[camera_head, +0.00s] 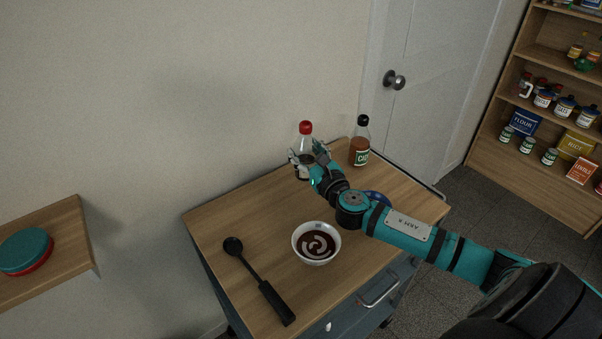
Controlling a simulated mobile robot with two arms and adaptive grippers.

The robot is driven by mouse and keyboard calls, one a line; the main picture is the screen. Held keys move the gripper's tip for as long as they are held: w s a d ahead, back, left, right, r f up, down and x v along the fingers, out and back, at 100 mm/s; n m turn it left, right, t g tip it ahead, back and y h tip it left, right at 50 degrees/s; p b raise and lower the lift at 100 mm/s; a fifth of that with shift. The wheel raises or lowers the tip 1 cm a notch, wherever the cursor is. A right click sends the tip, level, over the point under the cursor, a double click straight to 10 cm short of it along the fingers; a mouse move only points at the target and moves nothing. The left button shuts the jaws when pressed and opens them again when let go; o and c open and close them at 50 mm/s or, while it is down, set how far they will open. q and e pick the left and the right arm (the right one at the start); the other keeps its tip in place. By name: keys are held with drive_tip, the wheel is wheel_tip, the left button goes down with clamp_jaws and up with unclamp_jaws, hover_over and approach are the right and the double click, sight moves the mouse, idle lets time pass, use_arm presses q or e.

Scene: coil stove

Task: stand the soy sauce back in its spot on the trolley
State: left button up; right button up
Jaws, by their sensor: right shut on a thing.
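The soy sauce bottle (305,132), clear with a red cap and a little dark liquid low inside, is upright at the far side of the trolley (218,217). My right gripper (303,161) is shut around its lower body, and its fingers hide part of it. I cannot tell whether its base touches the wooden top. A bowl (317,256) with dark sauce in it stands nearer, on the middle of the trolley. My left gripper is not in view.
A black-capped bottle (360,140) with brown liquid stands right of the soy sauce. A black ladle (257,278) lies at the front left. A blue item (379,197) is partly hidden behind my right arm. The wall runs close behind the trolley. Its left back area is clear.

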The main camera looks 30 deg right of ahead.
drive_tip(key=shift+f, duration=0.35)
wheel_tip(320, 180, down, 3)
drive_tip(key=shift+f+b, duration=0.15)
drive_tip(key=shift+b, duration=0.4)
drive_tip(key=shift+f, duration=0.2)
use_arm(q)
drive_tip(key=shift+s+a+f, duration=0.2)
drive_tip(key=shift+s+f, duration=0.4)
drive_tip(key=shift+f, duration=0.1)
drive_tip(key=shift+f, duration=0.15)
use_arm(e)
drive_tip(key=shift+f, duration=0.15)
drive_tip(key=o, duration=1.1)
drive_tip(key=shift+f, duration=0.15)
drive_tip(key=o, duration=0.5)
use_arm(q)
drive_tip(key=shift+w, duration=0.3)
